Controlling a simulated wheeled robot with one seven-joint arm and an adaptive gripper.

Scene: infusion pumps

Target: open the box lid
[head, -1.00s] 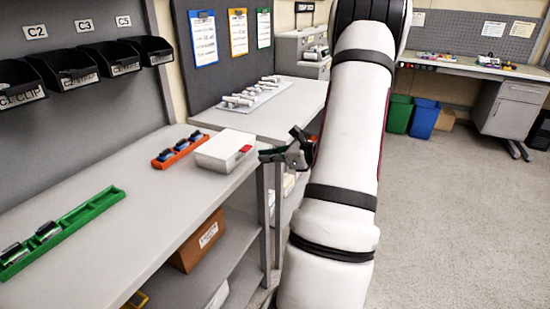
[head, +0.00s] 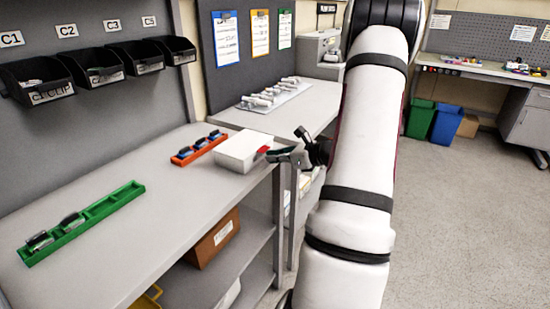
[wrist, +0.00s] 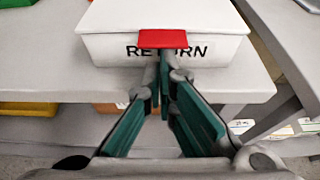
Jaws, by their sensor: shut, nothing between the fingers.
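The white box (head: 240,152) sits closed at the right edge of the grey bench, and it fills the top of the wrist view (wrist: 110,20). Its front reads "RETURN", partly covered by a red tab (wrist: 162,39) that sticks out from the lid's front edge. The tab also shows in the head view (head: 263,150). My gripper (wrist: 166,78) is shut and empty, its fingertips together just below the tab and in front of the box. Whether they touch the tab or the box, I cannot tell. In the head view my gripper (head: 272,155) is at the box's right side.
An orange tray (head: 200,148) with blue-topped items lies behind the box. A green tray (head: 85,218) lies farther left. Black bins (head: 90,70) hang on the wall panel. A cardboard box (head: 214,240) is on the shelf below.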

